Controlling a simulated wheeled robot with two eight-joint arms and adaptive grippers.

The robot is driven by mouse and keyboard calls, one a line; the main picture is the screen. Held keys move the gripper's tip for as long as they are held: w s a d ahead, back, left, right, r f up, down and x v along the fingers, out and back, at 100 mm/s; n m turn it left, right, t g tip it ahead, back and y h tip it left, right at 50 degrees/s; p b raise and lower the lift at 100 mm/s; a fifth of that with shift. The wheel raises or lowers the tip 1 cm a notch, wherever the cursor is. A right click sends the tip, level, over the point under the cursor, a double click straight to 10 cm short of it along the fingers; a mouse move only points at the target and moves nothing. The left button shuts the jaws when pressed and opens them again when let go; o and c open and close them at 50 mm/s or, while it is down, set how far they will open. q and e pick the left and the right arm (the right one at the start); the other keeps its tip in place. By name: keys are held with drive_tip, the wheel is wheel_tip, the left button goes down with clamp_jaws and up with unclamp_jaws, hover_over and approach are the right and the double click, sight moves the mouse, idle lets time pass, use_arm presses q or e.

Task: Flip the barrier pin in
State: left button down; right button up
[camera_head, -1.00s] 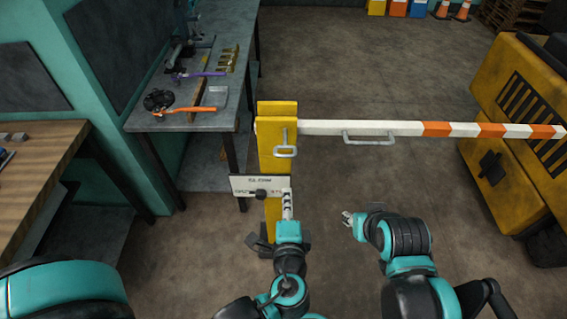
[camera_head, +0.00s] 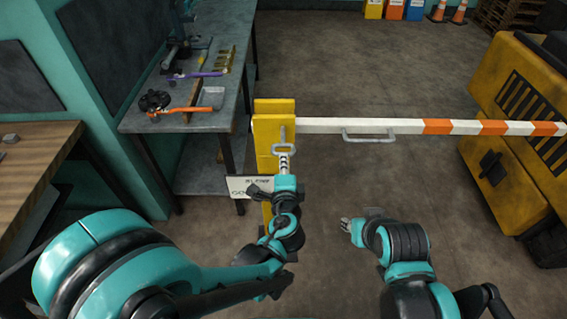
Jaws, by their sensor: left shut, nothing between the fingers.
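The barrier pin (camera_head: 283,138) is a grey metal piece with a loop handle, on the front of the yellow barrier post (camera_head: 262,128). The white and orange barrier arm (camera_head: 400,127) lies level to the right of the post, with a grey handle (camera_head: 368,136) on its side. My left gripper (camera_head: 284,158) is shut and empty, its tips at the lower edge of the pin's loop. I cannot tell whether they touch. My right gripper (camera_head: 346,225) is low, right of the post and away from the pin; its finger state is unclear.
A white sign (camera_head: 238,187) on the post is partly hidden by my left arm. A grey workbench (camera_head: 165,122) with tools stands at the left, and a wooden bench (camera_head: 40,165) is nearer. The yellow forklift body (camera_head: 520,120) is at the right.

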sight(283, 142)
use_arm(q)
drive_tip(key=shift+w, duration=0.1)
drive_tip(key=x, duration=0.2)
drive_tip(key=r+x, duration=0.1)
drive_tip(key=x, duration=0.3)
drive_tip(key=shift+w+r+b, duration=0.15)
drive_tip(key=shift+w+b, duration=0.25)
drive_tip(key=shift+w, duration=0.2)
use_arm(e)
drive_tip(key=shift+f, duration=0.35)
